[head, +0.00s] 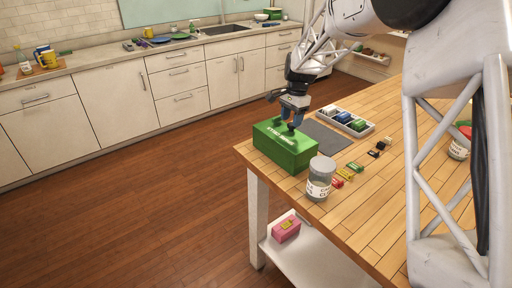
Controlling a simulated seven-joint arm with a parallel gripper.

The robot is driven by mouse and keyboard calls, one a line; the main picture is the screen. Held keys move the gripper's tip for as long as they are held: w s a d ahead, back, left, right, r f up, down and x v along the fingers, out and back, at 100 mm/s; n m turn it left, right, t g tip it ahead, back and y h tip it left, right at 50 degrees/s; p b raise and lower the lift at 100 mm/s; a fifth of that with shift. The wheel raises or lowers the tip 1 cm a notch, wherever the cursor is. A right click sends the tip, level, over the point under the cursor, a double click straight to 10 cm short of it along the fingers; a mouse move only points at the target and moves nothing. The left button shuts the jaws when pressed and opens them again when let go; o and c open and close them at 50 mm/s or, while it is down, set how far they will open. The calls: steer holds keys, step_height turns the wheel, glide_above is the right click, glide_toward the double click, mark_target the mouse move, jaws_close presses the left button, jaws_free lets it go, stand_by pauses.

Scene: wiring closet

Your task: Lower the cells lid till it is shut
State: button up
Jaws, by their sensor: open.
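A green box (277,152) with white lettering stands at the near left corner of the wooden table. The lettering is too small to read surely, so I cannot confirm it is the cells box. Its green top (301,143) looks level, with no clear gap visible. My gripper (291,128) is open and points down at the top of the box, near its far side. The fingertips are at or just above the top; I cannot tell whether they touch. They hide part of the top and its back edge.
A grey mat (323,137) and a divided tray (368,127) lie behind. Several small coloured pieces (356,167) lie right of the box. A pink box (286,229) sits on the lower shelf.

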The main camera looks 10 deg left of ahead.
steer(key=shift+w+d+r, duration=0.1)
steer(key=shift+r, duration=0.9)
steer(key=shift+w+d+r, duration=0.1)
steer(key=shift+r, duration=0.9)
steer(key=shift+r, duration=0.15)
step_height(320, 180, up, 8)
steer(key=shift+w+d+f, duration=0.25)
steer(key=shift+w+d, duration=0.05)
steer(key=shift+w, duration=0.05)
steer(key=shift+s, duration=0.1)
